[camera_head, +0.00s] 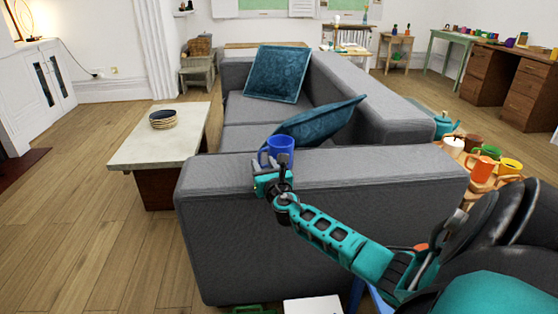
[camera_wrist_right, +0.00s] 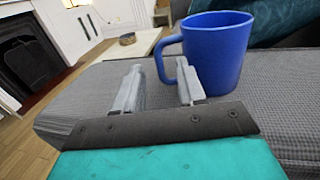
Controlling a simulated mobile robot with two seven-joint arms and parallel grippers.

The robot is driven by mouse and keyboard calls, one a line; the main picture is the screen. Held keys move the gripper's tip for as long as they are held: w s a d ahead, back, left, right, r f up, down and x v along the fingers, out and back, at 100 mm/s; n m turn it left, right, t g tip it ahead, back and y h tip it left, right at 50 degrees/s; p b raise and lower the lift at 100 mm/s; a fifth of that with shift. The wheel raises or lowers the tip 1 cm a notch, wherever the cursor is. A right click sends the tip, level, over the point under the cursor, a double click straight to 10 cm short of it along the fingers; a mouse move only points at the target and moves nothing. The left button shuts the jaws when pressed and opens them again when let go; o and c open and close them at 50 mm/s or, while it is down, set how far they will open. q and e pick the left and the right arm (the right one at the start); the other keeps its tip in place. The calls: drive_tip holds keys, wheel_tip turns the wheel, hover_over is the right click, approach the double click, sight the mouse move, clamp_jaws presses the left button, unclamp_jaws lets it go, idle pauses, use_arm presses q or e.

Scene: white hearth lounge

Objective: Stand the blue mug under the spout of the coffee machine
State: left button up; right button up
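The blue mug (camera_head: 280,149) stands upright on the near arm of the grey sofa (camera_head: 330,220). My right gripper (camera_head: 271,175) is at the mug, on its near side, above the sofa arm. In the right wrist view the mug (camera_wrist_right: 218,55) is just beyond the fingers, with its handle turned left. The two fingers of my right gripper (camera_wrist_right: 160,88) are spread apart. The right finger overlaps the lower part of the handle; I cannot tell whether it touches. My left gripper is not in view. I cannot make out a coffee machine or its spout.
Two teal cushions (camera_head: 277,73) lie on the sofa. Several mugs, including an orange one (camera_head: 482,168), and a teal teapot (camera_head: 444,124) stand behind the sofa at right. The wooden floor at left is clear.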

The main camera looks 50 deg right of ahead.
sight(260, 159)
drive_tip(key=shift+b+x, duration=0.45)
drive_tip(key=shift+x, duration=1.1)
drive_tip(key=shift+f, duration=0.1)
clamp_jaws()
